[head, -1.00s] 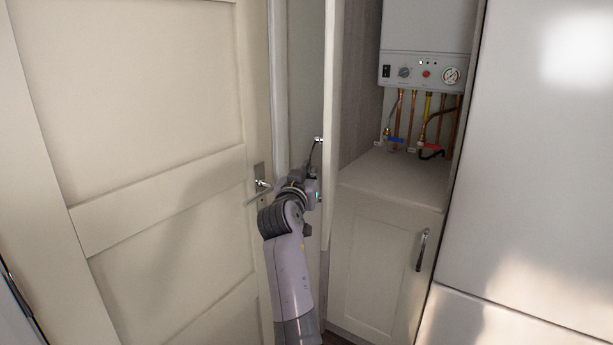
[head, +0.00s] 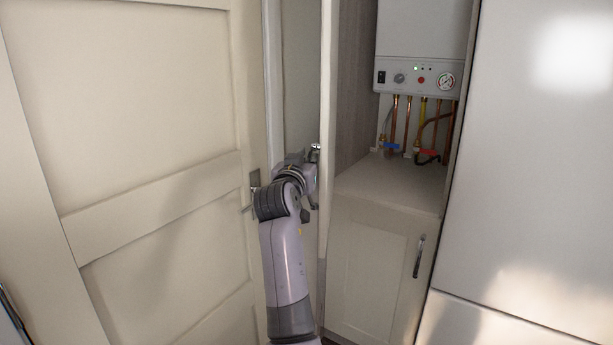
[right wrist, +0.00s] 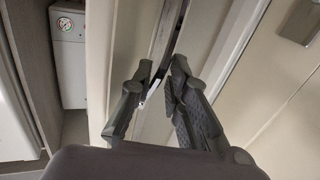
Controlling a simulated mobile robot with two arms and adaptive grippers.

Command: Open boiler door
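The boiler door (head: 328,110) stands open and shows nearly edge-on, left of the cupboard opening. A small metal handle (head: 315,148) shows at its left face. My right gripper (head: 314,168) is at this handle, on the door's left side; my own wrist hides much of the contact. In the right wrist view, its two fingers (right wrist: 160,68) are apart, with a gap between the tips, close to a metal strip (right wrist: 167,28). I cannot tell whether they touch it. The white boiler (head: 420,50) is visible inside the cupboard, with pipes below. My left gripper is out of view.
A large cream door (head: 150,130) with a lever handle (head: 249,206) stands close on the left of my arm. A lower cupboard (head: 372,270) with a bar handle (head: 419,257) is below the boiler. A steel fridge (head: 540,170) stands at right.

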